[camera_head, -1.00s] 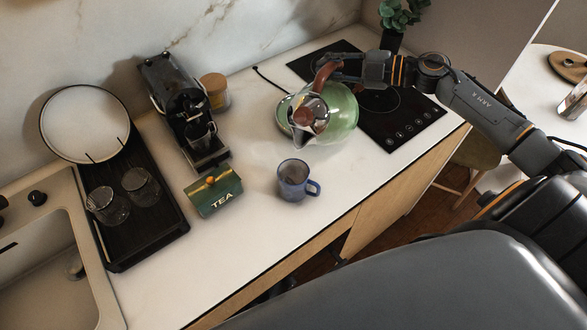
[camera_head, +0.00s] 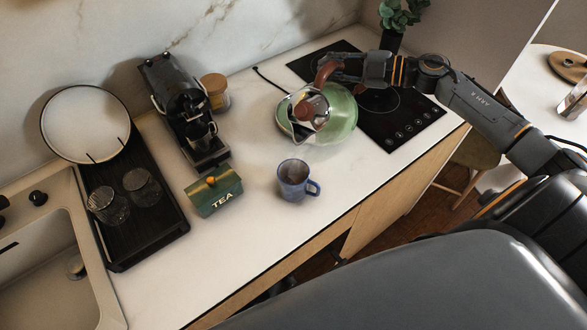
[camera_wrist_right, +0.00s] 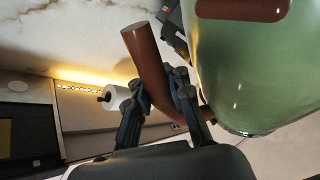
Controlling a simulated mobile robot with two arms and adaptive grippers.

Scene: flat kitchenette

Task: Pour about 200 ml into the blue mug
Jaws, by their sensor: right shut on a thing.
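A green kettle (camera_head: 342,118) with a shiny metal lid and spout area and a brown handle (camera_wrist_right: 146,62) is at the front left of the hob. My right gripper (camera_head: 338,68) is shut on the brown handle; the wrist view shows its fingers (camera_wrist_right: 158,102) around it. The kettle's spout points toward the lower left. The blue mug (camera_head: 291,186) stands upright on the counter below and left of the kettle, its handle to the right. The spout is apart from the mug and no stream shows between them. I cannot tell the mug's contents. My left gripper is not in view.
A green tea box (camera_head: 213,193) stands left of the mug. Behind it are a coffee machine (camera_head: 186,110) and a jar (camera_head: 215,91). A dark tray (camera_head: 150,228) holds glasses at the left, by the sink. The counter front edge is close to the mug.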

